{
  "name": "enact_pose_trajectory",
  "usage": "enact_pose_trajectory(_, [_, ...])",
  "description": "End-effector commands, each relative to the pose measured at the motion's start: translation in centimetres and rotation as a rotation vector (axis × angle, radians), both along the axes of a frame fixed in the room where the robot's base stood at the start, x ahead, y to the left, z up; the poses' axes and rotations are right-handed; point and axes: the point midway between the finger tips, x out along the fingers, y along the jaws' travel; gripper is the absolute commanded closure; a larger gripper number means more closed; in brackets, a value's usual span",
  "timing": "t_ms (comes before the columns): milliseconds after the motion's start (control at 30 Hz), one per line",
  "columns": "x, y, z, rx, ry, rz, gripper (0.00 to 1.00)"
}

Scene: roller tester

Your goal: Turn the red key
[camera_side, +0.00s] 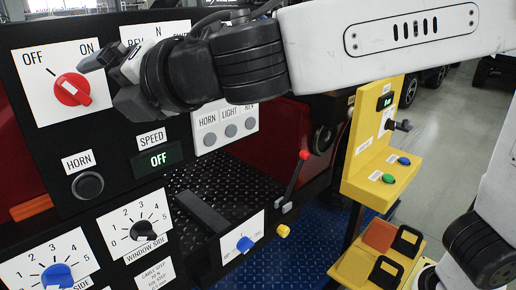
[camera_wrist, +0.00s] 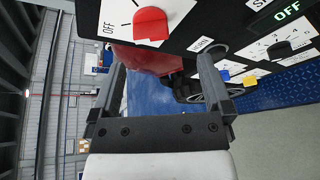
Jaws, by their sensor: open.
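The red key (camera_side: 72,90) is a round red knob with a raised grip, on a white plate (camera_side: 40,100) marked OFF and ON at the panel's upper left. Its grip slants from upper left to lower right, roughly in line with the tick by OFF. My gripper (camera_side: 112,82) is open and empty, just right of the key and apart from it in the side view. In the wrist view, the red key (camera_wrist: 150,24) shows beyond the fingertips of my gripper (camera_wrist: 160,64), a little left of the middle between them.
A HORN button (camera_side: 88,185), a SPEED display reading OFF (camera_side: 158,158) and several black and blue knobs sit lower on the panel. A red-tipped lever (camera_side: 304,155) and a yellow control stand (camera_side: 370,150) are to the right.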

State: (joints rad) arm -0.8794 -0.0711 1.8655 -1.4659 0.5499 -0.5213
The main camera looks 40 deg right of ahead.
Motion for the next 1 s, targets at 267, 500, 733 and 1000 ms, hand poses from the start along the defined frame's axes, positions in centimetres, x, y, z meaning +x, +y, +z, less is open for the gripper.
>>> enact_pose_trajectory(267, [-0.3, 0.6, 0.9, -0.016, -0.032, 0.02, 0.0])
enact_pose_trajectory(500, [0.4, 0.8, 0.7, -0.016, -0.031, 0.018, 0.0])
enact_pose_trajectory(733, [2.4, 1.5, 0.1, -0.016, -0.029, 0.017, 0.0])
enact_pose_trajectory(1000, [5.1, 2.4, -0.5, -0.015, -0.029, 0.017, 0.0])
